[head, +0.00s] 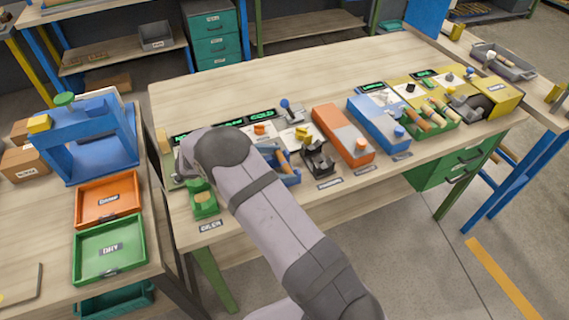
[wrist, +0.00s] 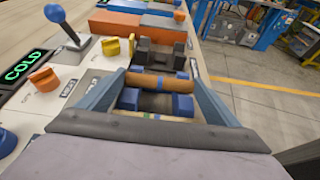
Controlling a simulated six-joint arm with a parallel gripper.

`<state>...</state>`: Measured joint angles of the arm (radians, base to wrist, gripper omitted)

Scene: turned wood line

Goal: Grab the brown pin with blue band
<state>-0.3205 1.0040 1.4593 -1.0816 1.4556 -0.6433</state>
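A second, lighter pin (wrist: 133,114), partly hidden by my gripper's body, lies nearer and shows blue and green marks. My gripper (wrist: 156,75) is open, with its two blue-grey fingers at either end of the brown pin. I cannot tell whether they touch it. In the head view a brown pin (head: 283,159) shows at the blue holder (head: 291,180), beside my arm; my gripper is mostly hidden there.
A black holder (head: 318,158), an orange box (head: 342,134) and a blue box (head: 379,122) stand to the right. A green tray (head: 407,126) holds several wooden pins. Orange (head: 84,211) and green (head: 80,266) trays lie at left. The bench's back strip is clear.

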